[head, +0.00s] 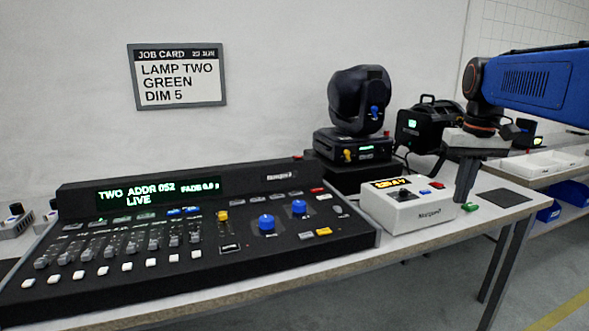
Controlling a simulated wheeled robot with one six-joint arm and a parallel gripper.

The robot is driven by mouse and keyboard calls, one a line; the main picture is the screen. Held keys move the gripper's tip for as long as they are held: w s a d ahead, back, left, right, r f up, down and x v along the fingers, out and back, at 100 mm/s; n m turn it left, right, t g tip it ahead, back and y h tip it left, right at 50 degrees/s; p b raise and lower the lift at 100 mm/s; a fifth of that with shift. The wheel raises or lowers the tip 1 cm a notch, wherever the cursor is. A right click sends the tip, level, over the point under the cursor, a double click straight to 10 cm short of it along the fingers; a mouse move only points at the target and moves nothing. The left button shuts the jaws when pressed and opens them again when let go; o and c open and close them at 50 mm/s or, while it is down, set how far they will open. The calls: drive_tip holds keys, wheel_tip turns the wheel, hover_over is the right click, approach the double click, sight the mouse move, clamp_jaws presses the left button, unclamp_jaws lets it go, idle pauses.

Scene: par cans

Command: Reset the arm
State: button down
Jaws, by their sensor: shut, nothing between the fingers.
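My arm reaches in from the right edge, and my gripper (463,197) points down over the right part of the table. Its fingers are shut and hold nothing. The fingertips show just right of a white box (412,208) with an amber display, close to a small green piece (470,207). I cannot tell whether they touch anything. A black lighting console (330,238) lies to the left; its green display (157,192) reads TWO ADDR 052 LIVE, with a fade value at the right.
A moving-head lamp (360,100) stands behind the white box, with a black case-like unit (428,130) beside it. A job card (177,75) on the wall reads LAMP TWO GREEN DIM 5. A dark pad (502,197) lies at right. Shelving with blue bins (572,192) stands beyond.

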drive_tip(key=s+a+f+t, duration=0.1)
drive_tip(key=s+a+f, duration=0.4)
drive_tip(key=s+f, duration=0.5)
drive_tip(key=s+a+f+n+t, duration=0.1)
drive_tip(key=s+a+f, duration=0.4)
drive_tip(key=s+f, duration=0.5)
drive_tip(key=s+t, duration=0.1)
drive_tip(key=s, duration=0.2)
drive_tip(key=shift+n+t, duration=0.3)
idle(0.3)
